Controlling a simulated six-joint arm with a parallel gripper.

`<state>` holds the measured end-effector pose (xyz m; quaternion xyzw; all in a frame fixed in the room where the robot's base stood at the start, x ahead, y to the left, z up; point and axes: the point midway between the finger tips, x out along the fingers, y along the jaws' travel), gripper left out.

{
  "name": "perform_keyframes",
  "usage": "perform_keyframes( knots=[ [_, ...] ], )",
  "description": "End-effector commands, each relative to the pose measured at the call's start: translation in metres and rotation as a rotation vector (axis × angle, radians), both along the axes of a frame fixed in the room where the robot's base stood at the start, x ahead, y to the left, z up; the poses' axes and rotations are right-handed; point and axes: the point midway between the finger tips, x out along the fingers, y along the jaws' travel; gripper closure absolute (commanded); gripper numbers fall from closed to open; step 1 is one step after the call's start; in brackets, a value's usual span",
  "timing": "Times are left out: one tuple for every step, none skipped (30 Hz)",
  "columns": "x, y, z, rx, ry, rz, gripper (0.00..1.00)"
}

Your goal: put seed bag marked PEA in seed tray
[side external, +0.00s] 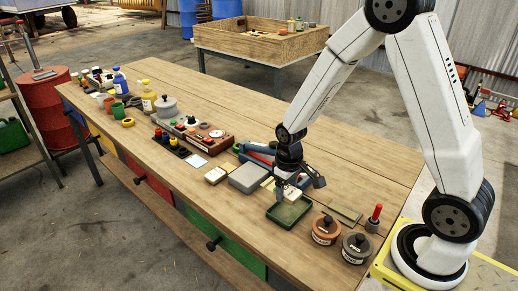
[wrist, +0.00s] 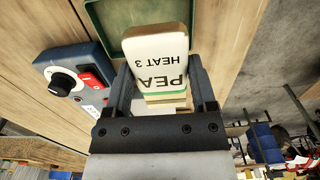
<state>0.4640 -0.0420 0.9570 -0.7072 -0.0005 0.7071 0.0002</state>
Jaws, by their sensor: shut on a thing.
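The seed bag marked PEA is a small cream packet with a green band and the printed words "PEA" and "HEAT 3". It fills the middle of the wrist view (wrist: 162,52). My gripper (wrist: 160,75) is shut on it, one finger at each side. In the side view my gripper (side external: 293,184) is low over the table, at the far edge of the green seed tray (side external: 287,214). The bag is small and partly hidden there. In the wrist view the tray (wrist: 112,36) shows behind the bag, which covers much of it. I cannot tell the bag's exact height above it.
A grey box (side external: 248,178) and pale packets (side external: 216,174) lie left of the tray. Two lidded pots (side external: 325,231) (side external: 356,247) and a red-topped item (side external: 375,214) stand to its right. A switch box (wrist: 75,78) shows in the wrist view.

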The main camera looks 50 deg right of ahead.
Motion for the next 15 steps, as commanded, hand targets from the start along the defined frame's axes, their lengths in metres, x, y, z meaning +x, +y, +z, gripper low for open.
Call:
perform_keyframes(
  knots=[
    [0.000, 0.000, -0.003, 0.000, 0.001, 0.000, 0.95],
    [0.000, 0.000, -0.004, 0.000, 0.001, 0.000, 0.95],
    [0.000, 0.000, -0.007, 0.000, 0.002, 0.000, 0.95],
    [0.000, 0.000, -0.009, 0.000, 0.002, 0.000, 0.95],
    [0.000, 0.000, -0.010, 0.000, 0.002, 0.000, 0.95],
    [0.000, 0.000, -0.013, 0.000, 0.002, 0.000, 0.95],
    [0.000, 0.000, -0.016, 0.000, 0.002, 0.000, 0.95],
    [0.000, 0.000, -0.018, 0.000, 0.002, 0.000, 0.95],
    [0.000, 0.000, -0.021, 0.000, 0.003, 0.000, 0.95],
    [0.000, 0.000, -0.024, 0.000, 0.003, 0.000, 0.95],
    [0.000, 0.000, -0.027, 0.000, 0.003, 0.000, 0.95],
    [0.000, 0.000, -0.030, 0.000, 0.002, 0.000, 0.95],
    [0.000, 0.000, -0.032, 0.000, 0.003, 0.000, 0.95],
    [0.000, 0.000, -0.035, 0.000, 0.003, 0.000, 0.95],
    [-0.001, 0.000, -0.039, 0.000, 0.003, 0.000, 0.95]
  ],
)
